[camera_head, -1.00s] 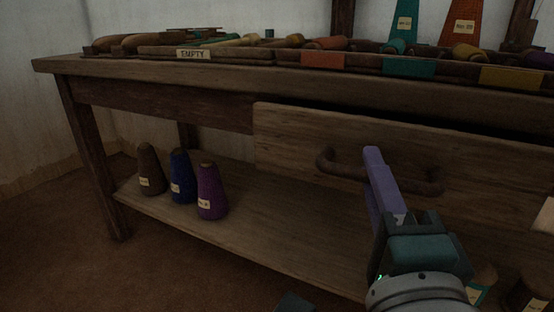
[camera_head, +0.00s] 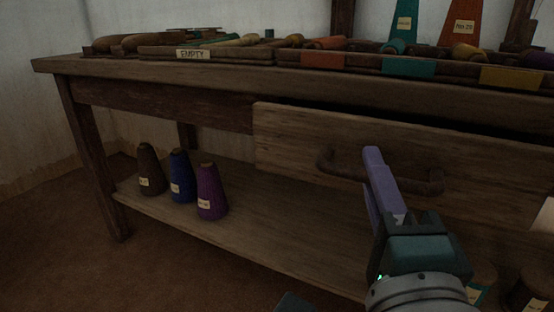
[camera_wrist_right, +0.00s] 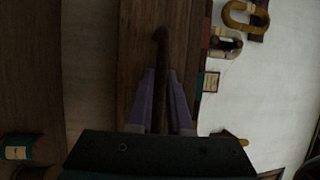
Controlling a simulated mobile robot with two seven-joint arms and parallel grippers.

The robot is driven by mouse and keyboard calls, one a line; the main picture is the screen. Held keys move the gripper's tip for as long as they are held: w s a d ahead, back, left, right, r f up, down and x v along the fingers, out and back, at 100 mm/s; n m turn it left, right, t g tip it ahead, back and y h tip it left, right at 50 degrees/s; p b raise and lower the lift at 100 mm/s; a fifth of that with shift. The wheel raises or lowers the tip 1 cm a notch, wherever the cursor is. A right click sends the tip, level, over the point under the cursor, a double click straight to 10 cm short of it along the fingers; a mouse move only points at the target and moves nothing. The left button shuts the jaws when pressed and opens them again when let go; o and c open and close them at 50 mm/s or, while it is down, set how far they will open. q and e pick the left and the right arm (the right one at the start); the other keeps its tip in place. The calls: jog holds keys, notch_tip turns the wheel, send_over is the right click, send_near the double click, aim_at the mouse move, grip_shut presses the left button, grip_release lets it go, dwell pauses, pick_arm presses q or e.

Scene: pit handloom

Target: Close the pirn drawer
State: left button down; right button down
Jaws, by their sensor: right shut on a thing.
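The pirn drawer (camera_head: 300,144) is a wooden front under the table top. It stands out a little, with a dark gap above its top edge. Its dark bar handle (camera_head: 340,170) runs across the front. My right gripper (camera_head: 374,160) is shut on the handle, with its purple fingers at the bar's middle. In the right wrist view the handle (camera_wrist_right: 160,62) runs between the two fingers (camera_wrist_right: 160,88). The drawer's inside is hidden. My left gripper is not clearly seen; only a small dark piece shows at the bottom edge of the head view.
The table top (camera_head: 140,66) carries a tray labelled EMPTY (camera_head: 193,54), several pirns and colour-marked compartments. Brown, blue (camera_head: 181,178) and purple (camera_head: 211,194) cones stand on the lower shelf (camera_head: 270,235). More cones stand at the lower right, near my right arm.

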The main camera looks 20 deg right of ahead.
jog(key=w+d+p, duration=0.1)
jog(key=w+d, duration=0.2)
jog(key=shift+d, duration=0.2)
jog(key=shift+s+f, duration=0.1)
jog(key=shift+s, duration=0.05)
jog(key=c, duration=0.9)
grip_release()
jog(key=shift+c, duration=0.2)
jog(key=shift+o, duration=0.5)
jog(key=p+v, duration=0.2)
jog(key=v, duration=0.7)
jog(key=shift+s+a, duration=0.2)
jog(key=shift+s, duration=0.15)
